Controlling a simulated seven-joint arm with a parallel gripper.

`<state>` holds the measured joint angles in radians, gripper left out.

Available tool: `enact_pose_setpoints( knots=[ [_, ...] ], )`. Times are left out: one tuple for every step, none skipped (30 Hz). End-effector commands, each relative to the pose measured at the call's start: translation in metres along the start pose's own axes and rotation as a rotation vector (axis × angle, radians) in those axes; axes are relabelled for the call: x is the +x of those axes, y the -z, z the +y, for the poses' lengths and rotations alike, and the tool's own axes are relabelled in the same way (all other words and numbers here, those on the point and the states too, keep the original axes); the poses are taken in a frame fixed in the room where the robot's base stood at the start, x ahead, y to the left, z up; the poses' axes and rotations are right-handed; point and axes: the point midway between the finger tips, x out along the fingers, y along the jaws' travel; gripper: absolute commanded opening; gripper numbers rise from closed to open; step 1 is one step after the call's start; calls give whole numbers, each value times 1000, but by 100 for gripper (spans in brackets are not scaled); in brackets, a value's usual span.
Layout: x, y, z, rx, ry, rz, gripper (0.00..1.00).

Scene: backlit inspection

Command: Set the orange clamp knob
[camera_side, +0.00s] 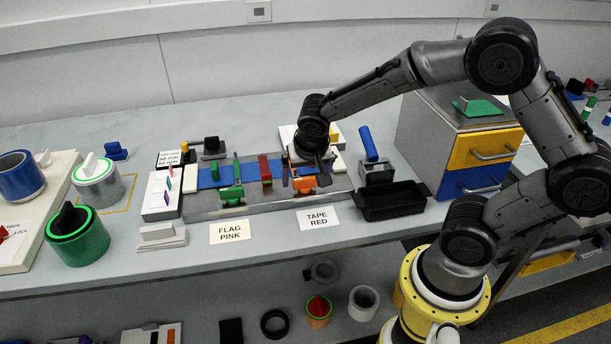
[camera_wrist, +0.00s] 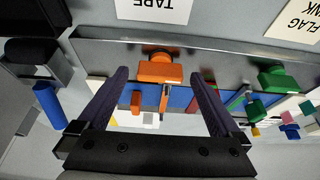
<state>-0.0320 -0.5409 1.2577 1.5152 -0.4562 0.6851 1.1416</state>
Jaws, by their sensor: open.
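The orange clamp knob (camera_side: 304,185) sits at the front edge of the metal fixture plate, at its right end. In the wrist view the orange knob (camera_wrist: 160,71) lies between my two fingertips. An upright orange piece (camera_wrist: 164,98) stands just behind it. My gripper (camera_side: 317,166) is over the right end of the fixture and partly hides what is there. In the wrist view my gripper (camera_wrist: 160,76) is open, with one finger on each side of the knob and clear gaps. I cannot tell how high the fingertips are.
A green clamp knob (camera_side: 232,194) is left along the same edge, beside a dark red block (camera_side: 265,169). A black tray (camera_side: 391,201) and a stand with a blue handle (camera_side: 369,145) are at the right. "TAPE RED" (camera_side: 318,218) and "FLAG PINK" (camera_side: 230,231) cards lie in front.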

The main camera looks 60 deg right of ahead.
Motion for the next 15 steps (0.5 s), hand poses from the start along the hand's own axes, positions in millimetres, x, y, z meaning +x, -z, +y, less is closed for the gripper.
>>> enact_pose_setpoints(
  knots=[
    [0,0,0,0,0,0,100],
    [0,0,0,0,0,0,100],
    [0,0,0,0,0,0,100],
    [0,0,0,0,0,0,98],
    [0,0,0,0,0,0,93],
    [0,0,0,0,0,0,86],
    [0,0,0,0,0,0,80],
    [0,0,0,0,0,0,75],
    [0,0,0,0,0,0,68],
    [0,0,0,0,0,0,62],
    [0,0,0,0,-1,0,57],
    [0,0,0,0,0,0,50],
    [0,0,0,0,-1,0,44],
    [0,0,0,-1,-1,0,39],
    [0,0,0,-1,-1,0,32]
  ],
)
